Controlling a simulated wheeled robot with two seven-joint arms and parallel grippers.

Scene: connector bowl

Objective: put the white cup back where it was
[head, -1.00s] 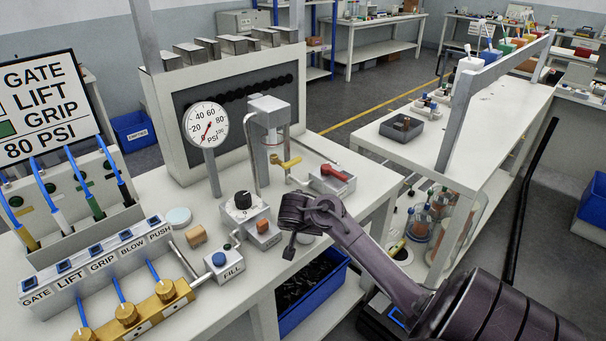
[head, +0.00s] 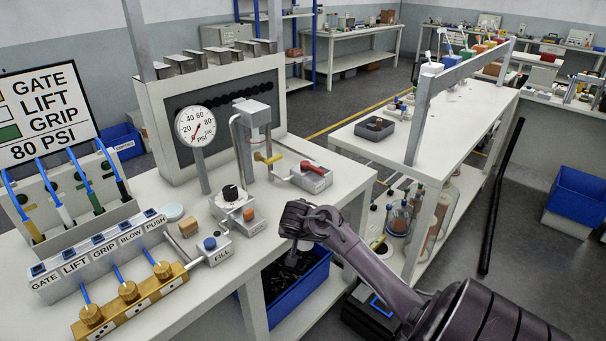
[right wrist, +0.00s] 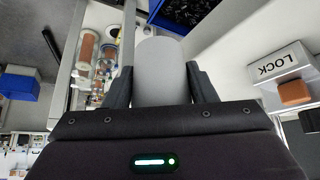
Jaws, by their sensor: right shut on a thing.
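My right gripper (head: 298,236) is at the front edge of the bench, to the right of the small block with the orange button. In the right wrist view my right gripper (right wrist: 160,78) is shut on the white cup (right wrist: 160,62), which sits between its two dark fingers. In the head view only a small pale part of the cup (head: 305,245) shows under the gripper; the rest is hidden. My left gripper is not in view.
A blue bin (head: 283,305) of dark parts stands below the bench edge, under the gripper. A LOCK block (right wrist: 282,75) with an orange button is close by. A gauge (head: 196,127), a valve fixture and a row of labelled switches fill the bench (head: 150,197). A side bench stands to the right.

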